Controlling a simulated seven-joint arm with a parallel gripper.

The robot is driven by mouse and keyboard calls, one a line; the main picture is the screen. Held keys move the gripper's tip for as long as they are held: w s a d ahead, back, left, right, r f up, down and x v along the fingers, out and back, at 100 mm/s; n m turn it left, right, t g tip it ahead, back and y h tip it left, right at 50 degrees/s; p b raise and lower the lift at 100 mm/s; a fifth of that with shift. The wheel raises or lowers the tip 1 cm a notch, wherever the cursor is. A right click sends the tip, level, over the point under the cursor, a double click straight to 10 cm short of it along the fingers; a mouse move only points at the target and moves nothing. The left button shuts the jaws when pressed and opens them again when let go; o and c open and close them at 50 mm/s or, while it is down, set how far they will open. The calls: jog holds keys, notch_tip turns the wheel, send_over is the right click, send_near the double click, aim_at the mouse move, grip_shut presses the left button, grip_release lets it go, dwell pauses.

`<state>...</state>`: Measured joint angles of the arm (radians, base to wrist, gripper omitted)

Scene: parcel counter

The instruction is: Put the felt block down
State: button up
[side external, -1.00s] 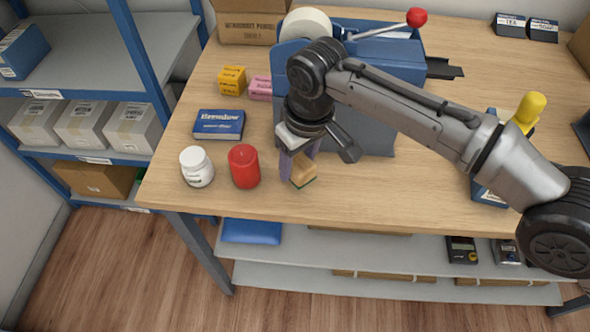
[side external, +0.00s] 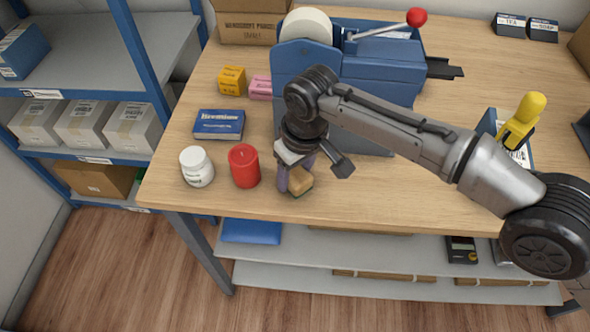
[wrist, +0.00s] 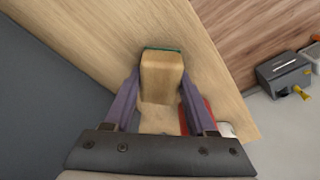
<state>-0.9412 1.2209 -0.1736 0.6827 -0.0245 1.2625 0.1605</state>
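The felt block (side external: 300,183) is a small tan wooden block with a green layer along its lower edge. My gripper (side external: 293,187) is shut on it, low over the counter's front part, right of the red candle (side external: 244,166). In the wrist view the block (wrist: 162,78) sits between the two purple fingers of my gripper (wrist: 162,88), with its green edge at the far end. The block is at or just above the counter (side external: 370,195); I cannot tell whether it touches.
A white jar (side external: 197,167) stands left of the candle. A blue box (side external: 218,124), a yellow block (side external: 232,81) and a pink block (side external: 260,88) lie behind. A large blue machine (side external: 345,75) stands behind my gripper.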

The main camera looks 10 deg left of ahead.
aim_at(302, 179)
jog(key=o, duration=0.3)
jog(key=shift+o, duration=0.2)
notch_tip(302, 179, up, 12)
jog(key=s+d, duration=0.1)
jog(key=shift+s+d, duration=0.2)
jog(key=shift+r, duration=0.1)
